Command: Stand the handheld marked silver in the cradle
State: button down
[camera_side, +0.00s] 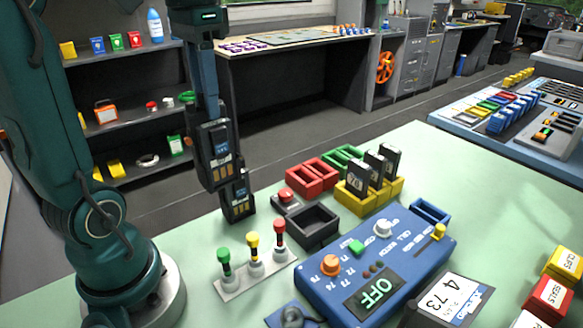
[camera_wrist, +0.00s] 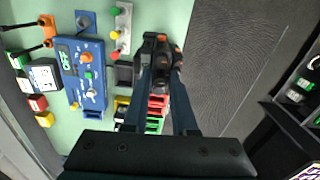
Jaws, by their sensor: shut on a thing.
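My gripper (camera_side: 213,116) is shut on a dark handheld (camera_side: 219,157) with a blue-and-white label and yellowish marks, hanging upright in the side view. In the wrist view my gripper (camera_wrist: 161,62) closes on a black thing with orange bits. Another similar dark handheld (camera_side: 238,197) shows just below and right of it; I cannot tell whether the two touch. No silver marking is readable. A black open-topped box (camera_side: 313,226), empty, sits on the green table right of the handhelds; it may be the cradle, but I cannot tell for sure.
A yellow holder (camera_side: 355,204) carries several dark upright handhelds. Red holders (camera_side: 312,177), green holders (camera_side: 343,158) and a blue one (camera_side: 430,212) stand nearby. The blue panel (camera_side: 335,268) and a stand of coloured knobs (camera_side: 253,272) flank the black box. A red button (camera_side: 287,197) is beside it.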

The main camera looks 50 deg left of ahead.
jog(key=w+d+f+m, duration=0.1)
jog(key=w+d, duration=0.3)
jog(key=d, duration=0.2)
jog(key=w+d+f, duration=0.1)
jog(key=w+d, duration=0.3)
jog(key=d, duration=0.2)
jog(key=w+a+f, duration=0.3)
jog(key=w+f, duration=0.2)
jog(key=f, duration=0.2)
jog(key=shift+w+a, duration=0.25)
jog(key=shift+a, duration=0.1)
jog(key=shift+f, duration=2.1)
dwell(0.9)
jog(key=shift+c, duration=1.5)
grip_release()
notch_tip(320, 180, up, 7)
